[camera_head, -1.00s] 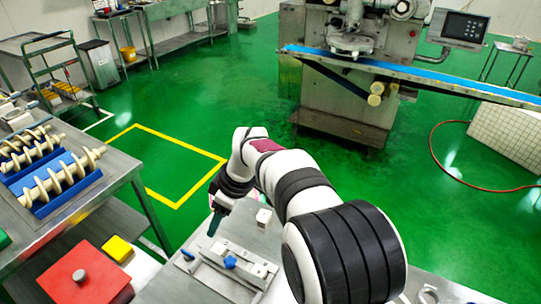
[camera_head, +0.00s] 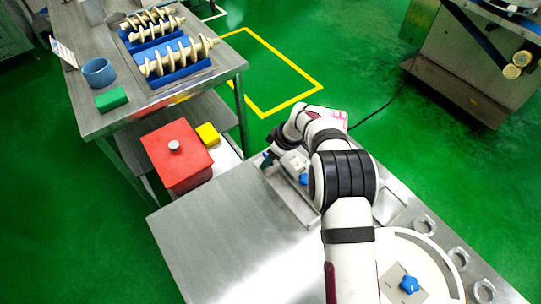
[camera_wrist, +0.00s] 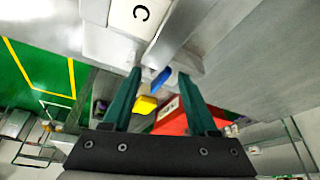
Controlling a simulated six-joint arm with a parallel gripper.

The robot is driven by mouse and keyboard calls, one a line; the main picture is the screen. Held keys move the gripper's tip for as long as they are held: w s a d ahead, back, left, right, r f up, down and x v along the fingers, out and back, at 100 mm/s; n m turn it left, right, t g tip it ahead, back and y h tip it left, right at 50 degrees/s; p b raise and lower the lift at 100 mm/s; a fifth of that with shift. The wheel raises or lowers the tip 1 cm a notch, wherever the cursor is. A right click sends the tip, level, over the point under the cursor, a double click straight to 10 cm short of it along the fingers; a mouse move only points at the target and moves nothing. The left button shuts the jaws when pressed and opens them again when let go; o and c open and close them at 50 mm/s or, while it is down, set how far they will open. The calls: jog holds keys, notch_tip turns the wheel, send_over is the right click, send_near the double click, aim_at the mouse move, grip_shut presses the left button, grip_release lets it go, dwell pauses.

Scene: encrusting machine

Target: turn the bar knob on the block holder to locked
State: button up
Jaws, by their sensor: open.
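The blue bar knob (camera_wrist: 160,82) shows in the wrist view between the fingertips of my gripper (camera_wrist: 160,73). The green fingers stand apart on either side of it, open and empty. I cannot tell whether they touch the knob. A white block marked C (camera_wrist: 135,15) sits just beyond the fingertips. In the head view, the metal block holder (camera_head: 288,197) lies on the steel table beside my arm, with a blue star knob (camera_head: 304,178) on it. My gripper (camera_head: 268,159) is at the holder's far left end, where the bar knob is hard to make out.
A red box (camera_head: 178,160) with a round grey handle and a yellow block (camera_head: 208,133) stand left of the holder. A side table (camera_head: 95,118) carries augers on blue stands. Another blue star knob (camera_head: 409,285) is at lower right. The table front (camera_head: 230,245) is clear.

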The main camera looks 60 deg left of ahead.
grip_shut()
dwell(0.5)
jog(key=m+t, duration=0.1)
jog(key=m, duration=0.2)
jog(key=shift+s+m+y, duration=0.15)
jog(key=shift+m+y, duration=0.15)
jog(key=shift+s+m+t, duration=0.1)
jog(key=shift+m+t, duration=0.8)
jog(key=shift+m, duration=0.9)
grip_release()
